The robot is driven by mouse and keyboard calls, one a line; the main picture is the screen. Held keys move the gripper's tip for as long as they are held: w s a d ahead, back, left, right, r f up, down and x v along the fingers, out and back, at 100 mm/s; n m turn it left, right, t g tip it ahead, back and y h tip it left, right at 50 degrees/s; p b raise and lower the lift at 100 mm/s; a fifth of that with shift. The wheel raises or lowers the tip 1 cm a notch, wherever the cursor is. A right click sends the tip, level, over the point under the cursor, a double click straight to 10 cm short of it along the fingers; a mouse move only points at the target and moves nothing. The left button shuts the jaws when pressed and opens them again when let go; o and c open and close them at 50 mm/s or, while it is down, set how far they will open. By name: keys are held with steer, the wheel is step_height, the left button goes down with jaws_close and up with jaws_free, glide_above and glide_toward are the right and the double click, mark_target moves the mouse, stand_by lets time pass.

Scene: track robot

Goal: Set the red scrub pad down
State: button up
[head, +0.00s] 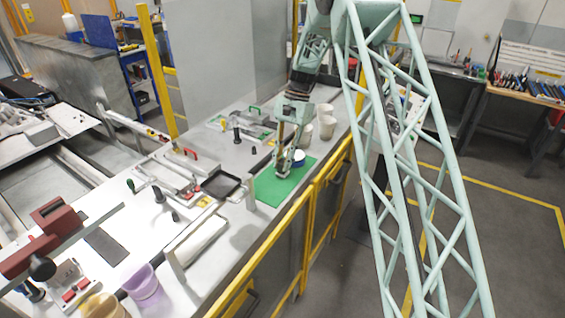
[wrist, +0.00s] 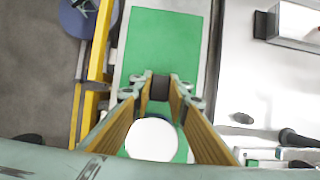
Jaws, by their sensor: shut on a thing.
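My gripper (head: 283,172) points down over the green mat (head: 268,196) on the bench. In the wrist view my gripper (wrist: 160,88) is shut on a small dark pad (wrist: 160,86), held between the fingertips. Its colour looks dark grey-brown here, so I cannot confirm that it is the red scrub pad. The pad is close above or on the mat (wrist: 165,40); I cannot tell whether it touches. A round white thing with a blue side (head: 298,158) stands beside my gripper; its white top (wrist: 152,139) shows between the fingers.
Pale cups (head: 327,126) stand behind the mat. A black tray (head: 220,185) lies left of it, with tools and fixtures beyond. A yellow rail (head: 318,200) runs along the bench's front edge. The mat's near part is clear.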

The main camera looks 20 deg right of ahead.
steer(key=o, duration=0.8)
steer(key=shift+f, duration=0.1)
steer(key=shift+r, duration=0.2)
steer(key=v, duration=1.2)
steer(key=shift+s, duration=0.1)
